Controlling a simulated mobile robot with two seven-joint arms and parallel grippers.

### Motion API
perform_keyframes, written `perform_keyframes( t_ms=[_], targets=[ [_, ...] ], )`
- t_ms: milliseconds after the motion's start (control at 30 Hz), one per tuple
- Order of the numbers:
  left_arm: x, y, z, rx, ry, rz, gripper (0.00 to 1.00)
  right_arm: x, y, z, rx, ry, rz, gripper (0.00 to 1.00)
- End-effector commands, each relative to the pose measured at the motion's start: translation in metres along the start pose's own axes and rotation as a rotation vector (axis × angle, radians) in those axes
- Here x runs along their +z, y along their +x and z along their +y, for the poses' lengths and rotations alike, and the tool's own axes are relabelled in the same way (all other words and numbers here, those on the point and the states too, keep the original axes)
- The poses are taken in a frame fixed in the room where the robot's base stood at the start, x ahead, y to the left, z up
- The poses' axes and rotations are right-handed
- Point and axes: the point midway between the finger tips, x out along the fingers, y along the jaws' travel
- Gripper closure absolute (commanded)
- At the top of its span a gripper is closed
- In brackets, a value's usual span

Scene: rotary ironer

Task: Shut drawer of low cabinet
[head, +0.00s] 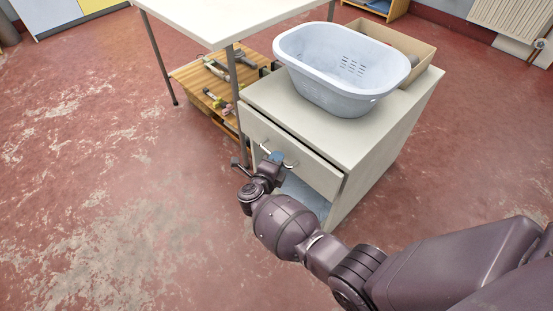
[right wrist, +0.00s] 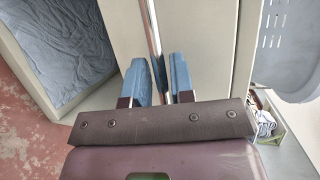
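The low cabinet (head: 375,150) is pale grey-green, with a drawer front (head: 312,168) at its top. The drawer front stands slightly out, with a narrow dark gap below the cabinet top. A chrome bar handle (head: 291,163) is on the drawer front. My right gripper (head: 277,157) is at this handle. In the right wrist view the two blue fingers (right wrist: 160,82) stand apart, with the handle bar (right wrist: 154,45) running between them. My left gripper is not in view.
A light blue laundry basket (head: 340,65) and a cardboard box (head: 412,47) stand on the cabinet. Below the drawer is an open compartment with blue cloth (right wrist: 65,55). A white table (head: 220,15) and a low wooden rack (head: 195,85) with tools stand left. Red floor at left is clear.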

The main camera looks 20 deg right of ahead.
Motion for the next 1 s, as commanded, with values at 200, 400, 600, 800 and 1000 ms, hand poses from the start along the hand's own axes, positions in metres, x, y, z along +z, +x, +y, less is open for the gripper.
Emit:
perform_keyframes(
  t_ms=[200,400,600,800,1000],
  targets=[
    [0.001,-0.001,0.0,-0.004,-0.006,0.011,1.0,0.0,0.01,0.0,0.0,-0.001,0.0,0.77],
    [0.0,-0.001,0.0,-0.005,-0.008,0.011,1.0,0.0,0.01,-0.001,-0.001,0.0,-0.001,0.77],
    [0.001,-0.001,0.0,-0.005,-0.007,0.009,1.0,0.0,0.01,-0.001,-0.001,0.0,0.0,1.0],
    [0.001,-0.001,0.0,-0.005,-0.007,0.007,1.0,0.0,0.009,-0.001,-0.001,0.0,0.0,1.0],
    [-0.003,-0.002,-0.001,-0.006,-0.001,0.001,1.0,-0.01,0.007,-0.004,-0.002,0.003,0.001,1.0]
  ],
)
